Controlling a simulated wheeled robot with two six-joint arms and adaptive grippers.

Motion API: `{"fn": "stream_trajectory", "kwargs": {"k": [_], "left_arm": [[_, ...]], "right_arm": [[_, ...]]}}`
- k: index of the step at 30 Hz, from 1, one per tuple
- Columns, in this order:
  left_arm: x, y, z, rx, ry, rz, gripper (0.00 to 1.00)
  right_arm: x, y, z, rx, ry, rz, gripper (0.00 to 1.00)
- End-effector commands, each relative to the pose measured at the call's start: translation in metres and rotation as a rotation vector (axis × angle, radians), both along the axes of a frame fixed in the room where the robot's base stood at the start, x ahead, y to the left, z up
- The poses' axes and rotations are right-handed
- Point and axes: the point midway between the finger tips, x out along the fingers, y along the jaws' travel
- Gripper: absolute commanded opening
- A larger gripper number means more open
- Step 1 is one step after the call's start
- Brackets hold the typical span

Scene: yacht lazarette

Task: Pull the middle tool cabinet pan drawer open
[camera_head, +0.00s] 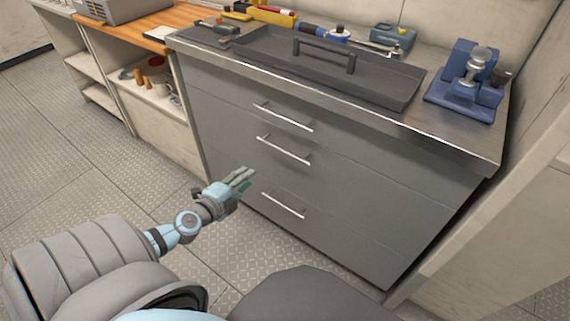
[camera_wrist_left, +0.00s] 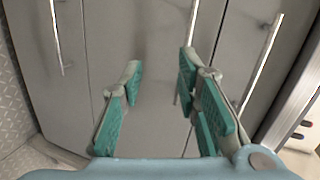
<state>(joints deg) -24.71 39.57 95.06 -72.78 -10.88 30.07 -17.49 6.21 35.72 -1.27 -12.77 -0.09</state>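The grey tool cabinet (camera_head: 330,165) has three drawers, all flush with its front. The middle drawer's silver bar handle (camera_head: 283,150) sits between the top handle (camera_head: 283,117) and the bottom handle (camera_head: 283,205). My left gripper (camera_head: 246,178) is open and empty, in front of the cabinet, left of and lower than the middle handle. In the left wrist view my gripper's green-padded fingers (camera_wrist_left: 160,75) are spread. There the middle handle (camera_wrist_left: 192,20) runs behind the right fingertip, which partly hides it. I see no clear contact. My right gripper is not in view.
The cabinet top holds a dark tray (camera_head: 340,75), a blue vise-like tool (camera_head: 468,85) and assorted tools. Open shelving (camera_head: 155,105) with small items stands to the left. A pale panel (camera_head: 510,215) stands close on the right. The metal floor (camera_head: 70,150) at left is clear.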

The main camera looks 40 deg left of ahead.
Motion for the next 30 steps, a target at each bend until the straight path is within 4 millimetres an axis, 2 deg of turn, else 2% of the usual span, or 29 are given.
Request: {"fn": "stream_trajectory", "kwargs": {"k": [1,3,6,11,15,18,21,30], "left_arm": [[0.009,-0.013,0.007,0.055,-0.045,-0.068,0.29],[0.019,-0.023,0.025,0.096,-0.081,-0.119,0.29],[0.034,-0.025,0.032,0.106,-0.091,-0.124,0.29],[0.077,-0.025,0.025,0.101,-0.090,-0.124,0.29],[0.117,-0.024,0.013,0.103,-0.090,-0.124,0.29],[0.137,-0.024,0.008,0.102,-0.087,-0.126,0.29],[0.150,-0.023,0.005,0.103,-0.086,-0.126,0.29],[0.158,-0.023,0.007,0.103,-0.084,-0.127,0.29]], "right_arm": [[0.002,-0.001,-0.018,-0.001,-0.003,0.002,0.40],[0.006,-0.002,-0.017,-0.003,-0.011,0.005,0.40],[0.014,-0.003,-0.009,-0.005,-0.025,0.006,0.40],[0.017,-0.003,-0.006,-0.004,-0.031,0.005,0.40],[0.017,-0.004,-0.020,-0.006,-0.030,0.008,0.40],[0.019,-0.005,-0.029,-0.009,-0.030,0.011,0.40],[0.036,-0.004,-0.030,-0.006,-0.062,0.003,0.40],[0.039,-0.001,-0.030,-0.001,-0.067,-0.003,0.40]]}}
